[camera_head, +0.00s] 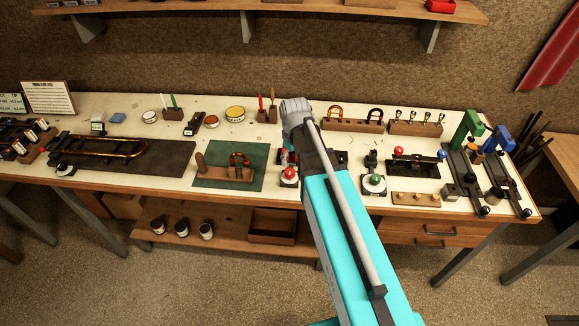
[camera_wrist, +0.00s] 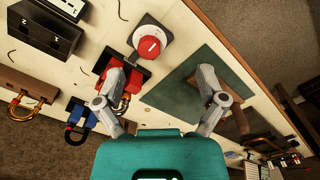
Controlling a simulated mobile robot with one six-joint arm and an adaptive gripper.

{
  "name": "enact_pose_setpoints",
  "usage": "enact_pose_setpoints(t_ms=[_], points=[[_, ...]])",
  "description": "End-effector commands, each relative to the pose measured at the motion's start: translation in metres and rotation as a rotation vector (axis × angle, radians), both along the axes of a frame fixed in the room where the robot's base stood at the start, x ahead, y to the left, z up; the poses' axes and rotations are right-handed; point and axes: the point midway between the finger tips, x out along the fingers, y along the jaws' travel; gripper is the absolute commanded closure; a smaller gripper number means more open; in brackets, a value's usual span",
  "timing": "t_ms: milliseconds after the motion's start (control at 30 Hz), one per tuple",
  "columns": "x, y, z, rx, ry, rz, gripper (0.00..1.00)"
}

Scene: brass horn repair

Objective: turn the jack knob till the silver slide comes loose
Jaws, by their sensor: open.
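My gripper (camera_wrist: 162,72) is open and empty, its two fingers spread above the bench. In the wrist view a red knob (camera_wrist: 149,48) on a pale round base lies ahead of the fingertips, left of centre. The same knob seems to show beside my arm in the head view (camera_head: 289,173). A red block (camera_wrist: 132,76) with dark parts is next to it, partly hidden by the left finger. I cannot make out a silver slide or tell surely which knob is the jack's. In the head view my arm hides the fingers.
A green knob (camera_head: 376,179) stands right of my arm. A slide rack (camera_head: 352,127) is behind, with dark fixtures (camera_head: 405,169) to the right. A dark mat (camera_head: 174,160) is at left.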

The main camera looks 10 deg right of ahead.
Motion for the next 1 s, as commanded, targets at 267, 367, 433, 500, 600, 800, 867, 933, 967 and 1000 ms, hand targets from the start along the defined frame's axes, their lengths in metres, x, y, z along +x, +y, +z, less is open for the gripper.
enact_pose_setpoints(t_ms=[267, 367, 433, 500, 600, 800, 867, 933, 967, 1000], points=[[0.053, 0.001, 0.017, 0.0, 0.0, 0.213, 0.1], [0.056, 0.001, 0.017, 0.0, 0.0, 0.234, 0.1], [0.056, 0.001, 0.017, 0.0, 0.0, 0.238, 0.1], [0.055, 0.001, 0.017, 0.0, 0.0, 0.237, 0.1], [0.055, 0.001, 0.017, 0.0, 0.0, 0.236, 0.1], [0.055, 0.002, 0.015, 0.0, 0.0, 0.236, 0.1], [0.055, 0.002, 0.013, 0.0, 0.0, 0.235, 0.1], [0.055, 0.002, 0.011, 0.0, 0.0, 0.235, 0.1], [0.055, 0.002, 0.01, 0.0, 0.0, 0.235, 0.1], [0.055, 0.002, 0.008, 0.0, 0.0, 0.235, 0.1]])
